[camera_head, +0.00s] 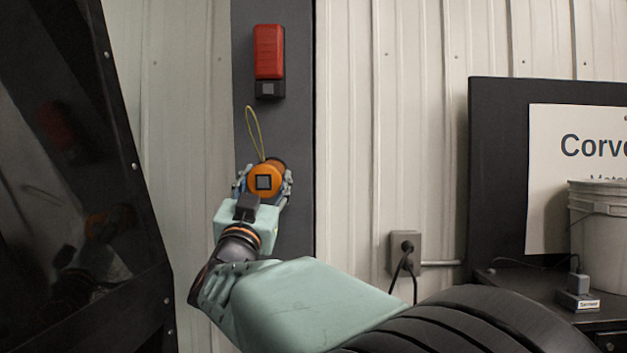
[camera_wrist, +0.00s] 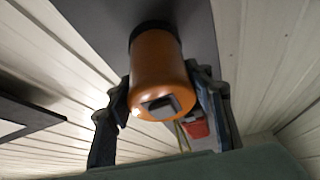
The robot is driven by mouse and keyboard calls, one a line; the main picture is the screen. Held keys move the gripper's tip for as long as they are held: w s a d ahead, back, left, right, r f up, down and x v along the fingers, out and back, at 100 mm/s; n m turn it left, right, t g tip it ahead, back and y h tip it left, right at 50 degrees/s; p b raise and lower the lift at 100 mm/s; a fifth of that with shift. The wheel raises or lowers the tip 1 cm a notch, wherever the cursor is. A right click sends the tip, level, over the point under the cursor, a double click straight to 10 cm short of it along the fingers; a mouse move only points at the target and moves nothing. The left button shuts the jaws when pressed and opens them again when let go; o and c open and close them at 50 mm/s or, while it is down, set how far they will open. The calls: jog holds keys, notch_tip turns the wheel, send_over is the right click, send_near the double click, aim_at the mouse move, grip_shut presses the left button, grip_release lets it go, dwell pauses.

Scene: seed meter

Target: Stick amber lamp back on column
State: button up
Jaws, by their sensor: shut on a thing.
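The amber lamp (camera_head: 264,178) is a short orange cylinder with a dark end and a grey square on the face towards me. My gripper (camera_head: 263,185) is shut on it, one finger on each side. In the wrist view the lamp (camera_wrist: 158,75) sits between the fingers (camera_wrist: 165,100), its dark end facing the column (camera_wrist: 190,25). The dark grey column (camera_head: 292,225) stands upright behind the lamp. I cannot tell whether the lamp's dark end touches it. A thin yellow cord loop (camera_head: 251,130) rises from the lamp.
A red lamp (camera_head: 269,52) with a dark base is on the column above. A dark glossy panel (camera_head: 120,180) is close on the left. An outlet box (camera_head: 405,250) with a plugged cord is right of the column. A bucket (camera_head: 598,225) and a small labelled device (camera_head: 577,298) stand far right.

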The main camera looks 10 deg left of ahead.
jog(key=shift+w+r, duration=0.1)
jog(key=shift+w, duration=0.15)
dwell(0.3)
jog(key=o, duration=1.3)
jog(key=shift+s+d+r+b+v, duration=0.1)
jog(key=shift+s+r+b+v, duration=0.25)
jog(key=shift+v, duration=2.75)
jog(key=shift+s+d+r+b+v, duration=0.1)
jog(key=shift+r+b+v, duration=0.35)
jog(key=shift+v, duration=2.6)
jog(key=shift+s+d+r+b+v, duration=0.15)
jog(key=shift+s+r+b+v, duration=0.2)
jog(key=shift+v, duration=2.75)
jog(key=shift+w+r, duration=0.1)
